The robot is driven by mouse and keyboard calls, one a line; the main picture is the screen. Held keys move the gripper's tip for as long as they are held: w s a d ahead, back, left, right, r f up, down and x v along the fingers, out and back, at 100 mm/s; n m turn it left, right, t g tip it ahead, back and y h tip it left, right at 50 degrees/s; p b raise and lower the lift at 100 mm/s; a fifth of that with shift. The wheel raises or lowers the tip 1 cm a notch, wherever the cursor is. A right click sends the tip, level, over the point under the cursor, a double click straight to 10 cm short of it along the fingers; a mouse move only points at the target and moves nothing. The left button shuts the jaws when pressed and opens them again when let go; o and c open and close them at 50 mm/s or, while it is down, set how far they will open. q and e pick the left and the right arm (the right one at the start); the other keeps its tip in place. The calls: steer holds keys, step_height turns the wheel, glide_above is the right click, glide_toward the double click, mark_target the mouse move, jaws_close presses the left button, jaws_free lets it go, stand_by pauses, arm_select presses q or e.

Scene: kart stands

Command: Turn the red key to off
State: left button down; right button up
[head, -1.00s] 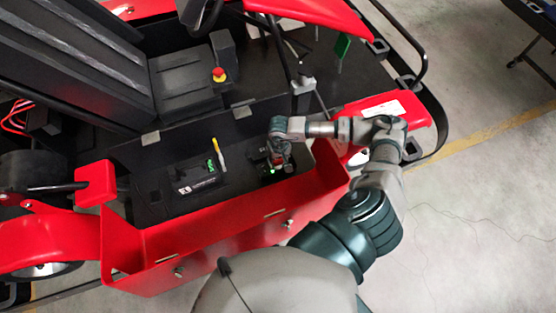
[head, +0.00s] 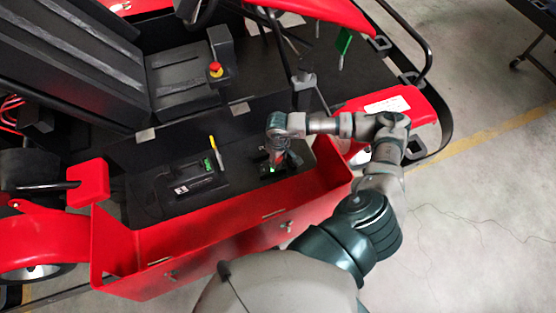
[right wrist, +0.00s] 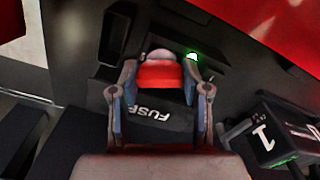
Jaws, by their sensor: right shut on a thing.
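The red key (right wrist: 158,75) sits between the fingers of my right gripper (right wrist: 160,68) in the right wrist view. The fingers close on it from both sides. The key stands over a black fuse box with a "FUSE" label (right wrist: 152,113), and a green light (right wrist: 192,57) glows beside the right fingertip. In the head view my right gripper (head: 277,156) points down at this box inside the red kart's side bay. The key is small there and mostly covered by the gripper. The key's angle is hard to read. My left gripper is not in view.
A black box with a green connector (head: 196,182) lies left of the gripper. A yellow-tipped stick (head: 213,144) stands beside it. The red side panel (head: 215,250) borders the bay in front. A red emergency button (head: 215,69) sits by the seat.

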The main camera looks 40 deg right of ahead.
steer(key=shift+n+b, duration=0.3)
steer(key=shift+n, duration=0.3)
steer(key=o, duration=1.2)
step_height(320, 180, up, 12)
steer(key=shift+w, duration=0.15)
steer(key=shift+d+f, duration=0.1)
